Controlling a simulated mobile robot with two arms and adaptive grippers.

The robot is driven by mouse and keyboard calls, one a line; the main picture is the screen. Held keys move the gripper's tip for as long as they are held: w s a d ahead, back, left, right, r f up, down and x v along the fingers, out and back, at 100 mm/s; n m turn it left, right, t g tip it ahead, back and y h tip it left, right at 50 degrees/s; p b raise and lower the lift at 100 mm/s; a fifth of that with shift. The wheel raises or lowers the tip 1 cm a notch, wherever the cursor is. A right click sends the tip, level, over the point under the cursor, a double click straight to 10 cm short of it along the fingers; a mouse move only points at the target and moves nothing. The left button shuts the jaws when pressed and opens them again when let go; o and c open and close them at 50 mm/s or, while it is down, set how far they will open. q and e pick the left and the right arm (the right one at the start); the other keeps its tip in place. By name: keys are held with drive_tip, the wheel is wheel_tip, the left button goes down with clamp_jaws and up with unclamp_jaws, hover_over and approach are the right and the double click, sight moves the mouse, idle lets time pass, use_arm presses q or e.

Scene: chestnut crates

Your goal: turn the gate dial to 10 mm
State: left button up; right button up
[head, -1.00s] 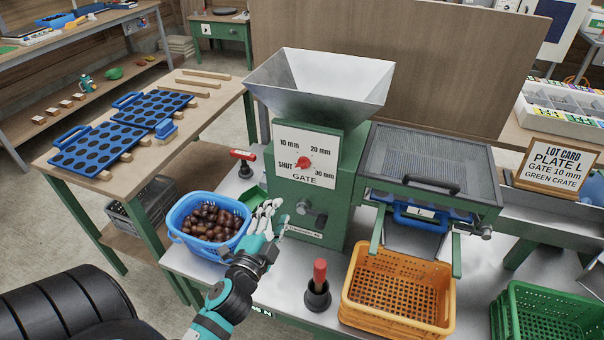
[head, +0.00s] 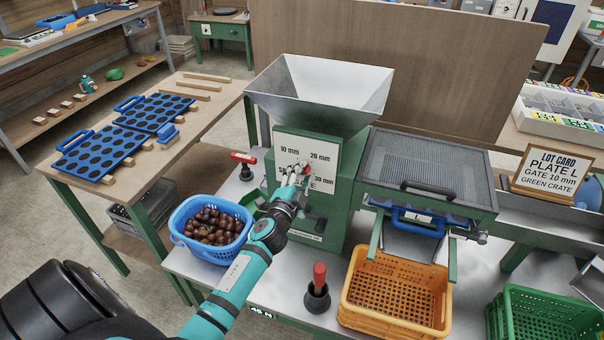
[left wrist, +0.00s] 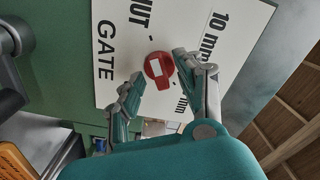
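The red gate dial (head: 305,166) sits on a white face plate (head: 332,150) marked SHUT, 10 mm, 20 mm and 30 mm, on the green machine under the hopper. My left gripper (head: 294,174) is in front of it and hides part of the plate, including SHUT. In the left wrist view the red dial (left wrist: 158,70) shows between the two parted fingertips of my left gripper (left wrist: 160,77). The fingers stand on either side with visible gaps. I cannot tell for certain which mark the dial points to. My right gripper is not in view.
A lot card (head: 552,170) reads PLATE L, GATE 10 mm, GREEN CRATE. A blue basket of chestnuts (head: 182,238) stands left of the machine.

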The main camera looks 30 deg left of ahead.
use_arm(q)
drive_tip(key=shift+w, duration=0.2)
drive_tip(key=shift+c, duration=0.2)
drive_tip(key=shift+s, duration=0.1)
clamp_jaws()
drive_tip(key=shift+m, duration=0.3)
drive_tip(key=m, duration=0.3)
drive_tip(key=shift+m+b, duration=0.3)
drive_tip(key=shift+b, duration=0.05)
drive_tip(key=m, duration=0.3)
drive_tip(key=shift+m, duration=0.3)
drive_tip(key=m, duration=0.3)
drive_tip(key=shift+f+m, duration=0.1)
drive_tip(key=shift+m, duration=0.2)
drive_tip(key=m, duration=0.4)
drive_tip(key=shift+a, duration=0.15)
drive_tip(key=shift+m, duration=0.3)
